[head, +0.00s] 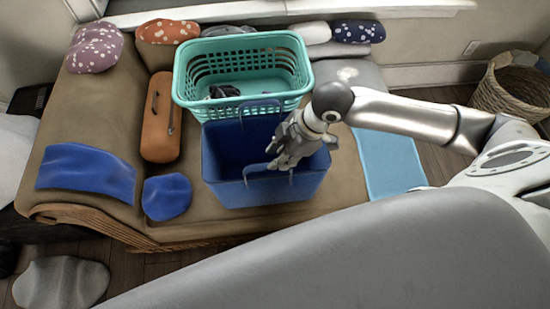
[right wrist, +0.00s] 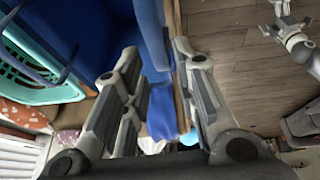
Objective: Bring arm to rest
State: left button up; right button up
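My right gripper (head: 278,155) is over the open blue bin (head: 262,192) on the couch, at its right part in the head view. In the right wrist view its two fingers (right wrist: 155,75) are spread apart, and the bin's blue wall (right wrist: 152,35) shows in line with the gap. I cannot tell whether the fingers touch the bin. Nothing is visibly held. My left gripper (right wrist: 284,26) shows small at the top right of the right wrist view, over the wooden floor. Its fingers look spread, and it is out of the head view.
A teal basket (head: 190,90) with dark items stands behind the bin. An orange case (head: 160,125), blue cloths (head: 86,172) and patterned pillows (head: 95,48) lie on the couch. A light blue mat (head: 390,165) is at the right. A wicker basket (head: 512,88) stands far right.

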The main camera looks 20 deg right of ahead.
jog(key=shift+a, duration=0.1)
dwell(0.5)
jog(key=s+a+m+t, duration=0.1)
jog(key=s+a+m, duration=0.1)
jog(key=a, duration=0.4)
jog(key=s+d+f+m+h, duration=0.4)
jog(key=s+d+f+m, duration=0.1)
jog(key=s+d+m, duration=0.55)
notch_tip(320, 180, down, 27)
jog(key=s, duration=0.1)
jog(key=s+d+f+g, duration=0.2)
jog(key=s+d+f, duration=0.1)
jog(key=s+f, duration=1.1)
jog(key=shift+s+d+f, duration=0.2)
jog(key=shift+s+f, duration=0.05)
jog(key=shift+s, duration=0.8)
